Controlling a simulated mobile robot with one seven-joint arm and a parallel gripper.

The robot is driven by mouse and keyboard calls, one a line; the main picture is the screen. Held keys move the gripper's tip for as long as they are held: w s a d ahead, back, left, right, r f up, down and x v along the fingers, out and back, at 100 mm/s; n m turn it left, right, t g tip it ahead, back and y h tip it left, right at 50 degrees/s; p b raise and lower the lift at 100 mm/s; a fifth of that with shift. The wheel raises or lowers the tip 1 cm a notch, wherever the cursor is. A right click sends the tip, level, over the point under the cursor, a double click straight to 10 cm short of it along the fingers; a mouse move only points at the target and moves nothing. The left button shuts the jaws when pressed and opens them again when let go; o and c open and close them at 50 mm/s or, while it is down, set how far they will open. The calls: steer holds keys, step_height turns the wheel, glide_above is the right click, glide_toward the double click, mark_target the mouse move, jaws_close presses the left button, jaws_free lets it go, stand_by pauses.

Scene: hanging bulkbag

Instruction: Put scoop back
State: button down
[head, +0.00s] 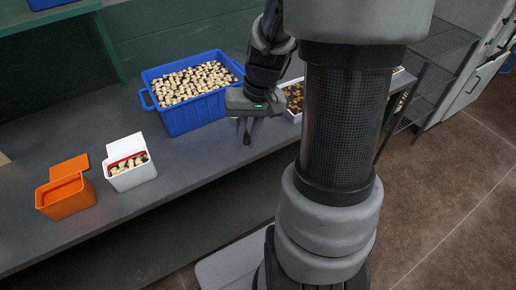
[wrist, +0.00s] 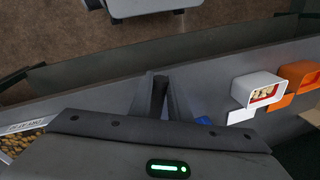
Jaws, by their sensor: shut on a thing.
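My gripper (head: 247,133) is over the grey table, in front of the blue tub's right corner. In the wrist view its fingers (wrist: 160,95) point down toward the table edge, close together on a narrow dark piece. I take this piece to be part of the scoop; its bowl and full shape cannot be made out in either view. The blue tub (head: 194,112) is filled with pale, dark-marked pieces. No other scoop shows clearly on the table.
A white box (head: 135,178) with a red inner edge holds a few pale pieces. An orange box (head: 67,199) stands left of it. A white tray (head: 296,115) is partly hidden behind my arm. The table (head: 190,185) is clear in front. Wire shelves (head: 435,60) stand right.

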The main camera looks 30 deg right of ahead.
steer(key=shift+w+d+f+m, duration=0.15)
steer(key=shift+d+m, duration=0.15)
steer(key=shift+d, duration=0.15)
step_height(320, 180, down, 10)
steer(key=shift+d+r+b, duration=0.15)
steer(key=shift+r+b, duration=0.1)
steer(key=shift+b, duration=0.8)
steer(key=shift+f, duration=0.15)
steer(key=c, duration=1.7)
jaws_free()
steer(key=shift+o, duration=0.2)
step_height(320, 180, up, 12)
steer(key=s+d+p, duration=0.1)
steer(key=d+p, duration=0.1)
steer(key=shift+s, duration=0.15)
